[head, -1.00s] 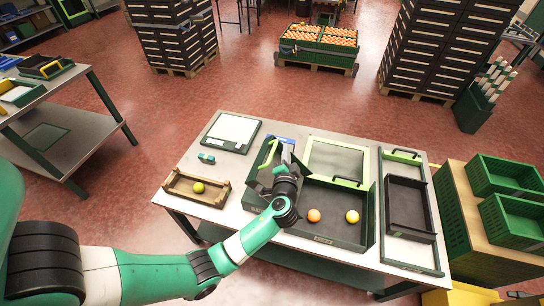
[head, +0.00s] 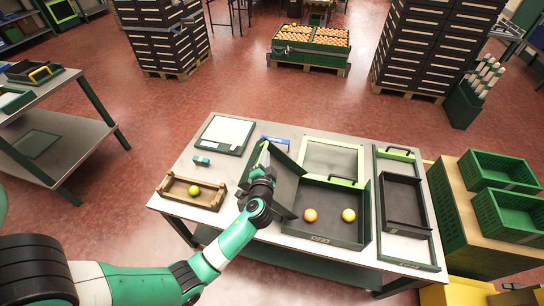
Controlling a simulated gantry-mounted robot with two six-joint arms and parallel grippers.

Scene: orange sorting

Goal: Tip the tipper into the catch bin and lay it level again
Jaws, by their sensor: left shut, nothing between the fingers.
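The tipper (head: 288,178) is a dark tray with a pale green edge, tilted up steeply on the left side of the catch bin, leaning toward it. The catch bin (head: 338,233) is a wide dark tray on the table. An orange fruit (head: 310,215) and a yellow-orange fruit (head: 348,215) lie apart on its floor. My left gripper (head: 263,172) is shut and empty at the tipper's left side; I cannot tell whether it touches it. The gripper and wrist hide part of the tipper. My right gripper is out of view.
A wooden crate (head: 176,199) with a yellow-green fruit (head: 194,190) stands at left. Behind it are a scale-like white plate (head: 226,133) and a small teal block (head: 201,161). A framed panel (head: 332,158) lies behind the bin, and a dark tray (head: 404,204) stands at right.

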